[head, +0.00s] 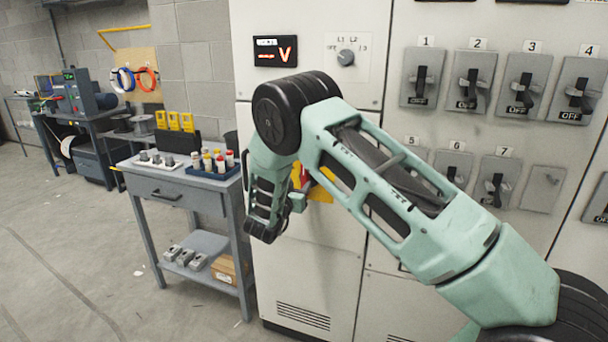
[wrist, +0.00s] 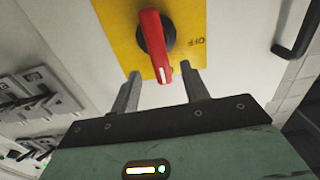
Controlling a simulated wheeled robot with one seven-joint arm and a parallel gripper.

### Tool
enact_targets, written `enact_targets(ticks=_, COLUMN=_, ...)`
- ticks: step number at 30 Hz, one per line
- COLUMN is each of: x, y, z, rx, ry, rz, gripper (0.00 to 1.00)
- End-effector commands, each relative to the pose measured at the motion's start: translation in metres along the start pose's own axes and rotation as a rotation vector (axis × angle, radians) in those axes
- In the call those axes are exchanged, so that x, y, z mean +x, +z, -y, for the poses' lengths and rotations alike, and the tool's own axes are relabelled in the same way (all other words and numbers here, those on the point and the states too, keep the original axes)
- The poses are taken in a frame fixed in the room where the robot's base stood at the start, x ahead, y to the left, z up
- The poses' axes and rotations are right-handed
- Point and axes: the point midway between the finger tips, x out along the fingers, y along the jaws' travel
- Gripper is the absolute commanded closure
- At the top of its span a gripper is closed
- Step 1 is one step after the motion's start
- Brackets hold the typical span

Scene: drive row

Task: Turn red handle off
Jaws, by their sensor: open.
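The red handle (wrist: 154,42) is a rotary knob on a black base, mounted on a yellow plate (wrist: 118,22) on the cabinet front. In the wrist view its white-marked tip points down, toward my gripper. My gripper (wrist: 163,78) is open, with one finger on each side of the handle's lower tip. In the head view my arm hides most of the handle; a little red (head: 306,178) and part of the yellow plate (head: 322,192) show beside my wrist.
The grey cabinet (head: 300,262) carries several black lever switches (head: 421,78) at right, a small dial (head: 346,57) and a red display (head: 275,52) above. A dark bar handle (wrist: 298,30) is at right in the wrist view.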

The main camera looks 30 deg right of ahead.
Motion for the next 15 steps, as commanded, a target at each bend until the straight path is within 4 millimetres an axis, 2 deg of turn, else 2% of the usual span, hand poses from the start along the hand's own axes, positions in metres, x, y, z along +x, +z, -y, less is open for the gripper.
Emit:
enact_targets(ticks=1, x=0.012, y=-0.002, z=-0.002, rx=-0.001, ry=0.004, rz=-0.001, gripper=0.55)
enact_targets(ticks=6, x=0.042, y=-0.001, z=-0.001, rx=-0.001, ry=0.002, rz=0.0, gripper=0.55)
enact_targets(ticks=10, x=0.057, y=-0.001, z=-0.001, rx=0.0, ry=0.001, rz=0.001, gripper=0.55)
enact_targets(ticks=15, x=0.067, y=0.0, z=0.0, rx=-0.001, ry=0.0, rz=0.0, gripper=0.55)
